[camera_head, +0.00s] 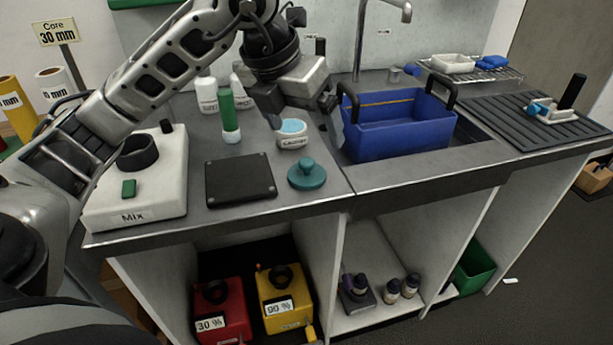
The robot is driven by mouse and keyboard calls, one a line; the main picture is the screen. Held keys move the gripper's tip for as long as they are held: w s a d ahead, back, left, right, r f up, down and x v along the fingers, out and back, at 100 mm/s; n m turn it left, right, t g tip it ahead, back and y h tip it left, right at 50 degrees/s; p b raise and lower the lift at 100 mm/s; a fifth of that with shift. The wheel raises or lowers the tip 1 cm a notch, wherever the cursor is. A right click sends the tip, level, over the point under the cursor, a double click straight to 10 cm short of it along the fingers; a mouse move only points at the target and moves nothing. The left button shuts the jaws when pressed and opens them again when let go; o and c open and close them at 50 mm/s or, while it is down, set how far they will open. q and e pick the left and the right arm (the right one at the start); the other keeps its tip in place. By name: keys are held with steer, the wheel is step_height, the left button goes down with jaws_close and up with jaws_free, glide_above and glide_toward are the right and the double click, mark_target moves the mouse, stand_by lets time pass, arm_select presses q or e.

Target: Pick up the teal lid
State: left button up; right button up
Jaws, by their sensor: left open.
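The teal lid (306,174) is a round disc with a knob on top. It lies on the grey counter near its front edge, right of the black square plate. My left gripper (302,116) is open and points down above a small white labelled jar (292,134) with a light blue top. It is behind and above the teal lid, apart from it. Whether a finger touches the jar is hard to tell. My right gripper does not show.
A blue bin (396,142) with black handles stands right of the jar. A black square plate (240,182) and a white Mix machine (134,190) are to the left. A green-and-white tube (229,116) and white bottles (207,94) stand behind. The counter's front edge is close to the lid.

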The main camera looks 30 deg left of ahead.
arm_select(q)
steer(key=a+r+y, duration=0.1)
steer(key=a, duration=0.1)
steer(key=n, duration=0.1)
glide_toward(303, 165)
steer(key=shift+t+y, duration=0.3)
steer(key=x, duration=0.5)
steer(key=shift+w+d+f, duration=0.15)
steer(key=shift+w+f, duration=0.05)
steer(key=shift+w, duration=0.1)
steer(key=shift+s+p+x, duration=0.2)
steer(key=shift+p+x, duration=0.05)
steer(key=shift+x, duration=1.1)
steer(key=shift+s+p+x, duration=0.15)
steer(key=shift+p+x, duration=0.1)
steer(key=shift+x, duration=1.1)
steer(key=shift+d+f, duration=0.1)
steer(key=c, duration=1.1)
